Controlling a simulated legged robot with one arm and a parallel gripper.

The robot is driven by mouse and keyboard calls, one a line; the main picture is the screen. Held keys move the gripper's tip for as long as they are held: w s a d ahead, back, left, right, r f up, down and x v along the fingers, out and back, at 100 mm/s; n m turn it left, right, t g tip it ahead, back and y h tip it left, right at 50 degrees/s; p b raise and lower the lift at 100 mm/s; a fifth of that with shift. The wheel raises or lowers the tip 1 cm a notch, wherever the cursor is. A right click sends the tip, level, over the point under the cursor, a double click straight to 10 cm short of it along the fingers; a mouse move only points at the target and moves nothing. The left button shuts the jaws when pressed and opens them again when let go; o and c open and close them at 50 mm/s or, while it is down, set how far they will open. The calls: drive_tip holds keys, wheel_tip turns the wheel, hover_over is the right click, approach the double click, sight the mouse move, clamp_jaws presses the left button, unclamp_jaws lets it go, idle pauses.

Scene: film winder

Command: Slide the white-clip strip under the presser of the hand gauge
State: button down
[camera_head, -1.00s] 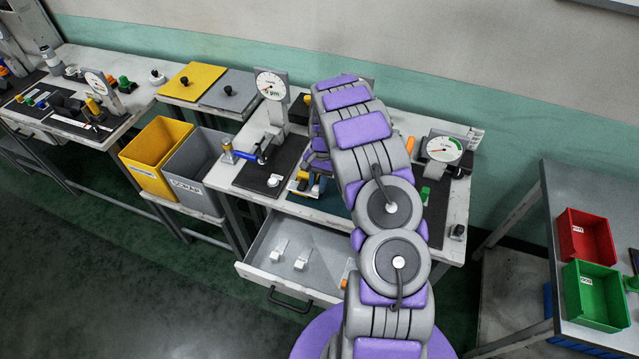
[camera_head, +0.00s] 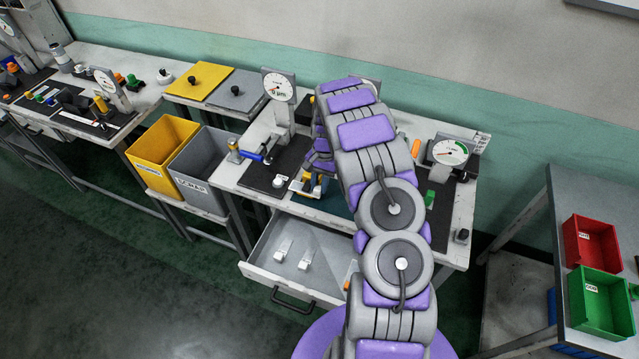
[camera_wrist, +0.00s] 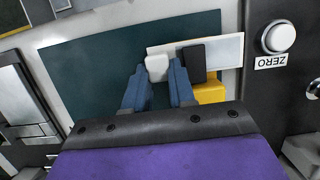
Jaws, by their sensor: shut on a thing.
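In the wrist view my gripper's blue fingers (camera_wrist: 158,85) are shut on a white clip (camera_wrist: 157,67). A pale strip (camera_wrist: 228,50) lies by the clip and runs right toward a dark plate with a white ZERO button (camera_wrist: 278,37). A black block (camera_wrist: 193,60) and a yellow block (camera_wrist: 210,93) are just right of the fingers. In the head view my gripper (camera_head: 313,186) is partly hidden by my arm, right of the dark plate (camera_head: 287,158). A dial gauge (camera_head: 278,86) stands behind that plate. I cannot make out a presser or its gap.
A blue-handled lever (camera_head: 251,157) is at the plate's left. An open drawer (camera_head: 310,239) below holds two white pieces. Another dial gauge (camera_head: 448,152) stands at the bench's right. Yellow (camera_head: 158,153) and grey (camera_head: 205,170) bins stand left. A dark green mat (camera_wrist: 95,75) lies under my gripper.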

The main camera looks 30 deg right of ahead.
drive_tip(key=c, duration=0.9)
unclamp_jaws()
drive_tip(key=shift+o, duration=0.2)
drive_tip(key=p+v, duration=0.1)
drive_tip(key=v, duration=1.6)
drive_tip(key=shift+p, duration=0.4)
drive_tip(key=shift+w+r, duration=0.1)
drive_tip(key=shift+r, duration=0.05)
